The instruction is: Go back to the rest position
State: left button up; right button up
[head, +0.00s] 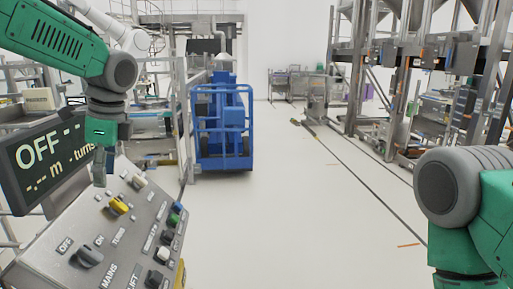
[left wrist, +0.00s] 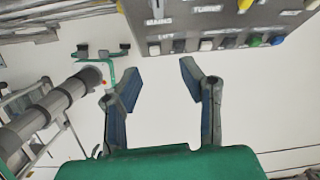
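My left gripper (head: 101,165) hangs in front of the upper left of the control panel (head: 100,235) in the head view, fingers pointing down. In the left wrist view my left gripper (left wrist: 160,78) is open and empty, its two fingers well apart. The panel (left wrist: 190,20) is at the top there, apart from the fingers in the picture. My right arm (head: 465,210) shows at the right edge of the head view; its hand is out of that frame. What looks like my right gripper (left wrist: 103,52) shows at the left of the left wrist view, dark fingers spread, nothing seen between them.
A dark display reading OFF (head: 45,155) stands behind the panel. The panel carries several knobs and buttons, among them a yellow knob (head: 119,206). A blue wheeled lift (head: 222,125) stands beyond. Metal frames (head: 480,75) line the right. The middle floor is clear.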

pick_arm(q)
jog(key=s+d+f+n+h, duration=0.1)
jog(key=s+d+f, duration=0.1)
jog(key=f, duration=0.8)
jog(key=s+d+f+n+h, duration=0.1)
jog(key=s+d+f+n, duration=0.1)
jog(key=f, duration=0.9)
jog(key=s+d+f+n+h, duration=0.1)
jog(key=s+d+f+n, duration=0.1)
jog(key=s+f, duration=0.45)
jog(key=s+d+f+n, duration=0.25)
jog(key=s+f, duration=0.25)
jog(key=f, duration=0.3)
jog(key=s+a+f+n+b, duration=0.1)
jog(key=s+a+f+n, duration=0.25)
jog(key=s, duration=0.65)
jog(key=s+a+f+n, duration=0.2)
jog(key=s+f+n, duration=0.25)
jog(key=s, duration=0.55)
notch_tip(320, 180, down, 18)
jog(key=b, duration=1.8)
jog(key=shift+w+d+m+t, duration=0.25)
jog(key=shift+w+m+t, duration=0.05)
jog(key=shift+w+m, duration=0.1)
pick_arm(e)
notch_tip(320, 180, down, 19)
jog(key=shift+d, duration=0.15)
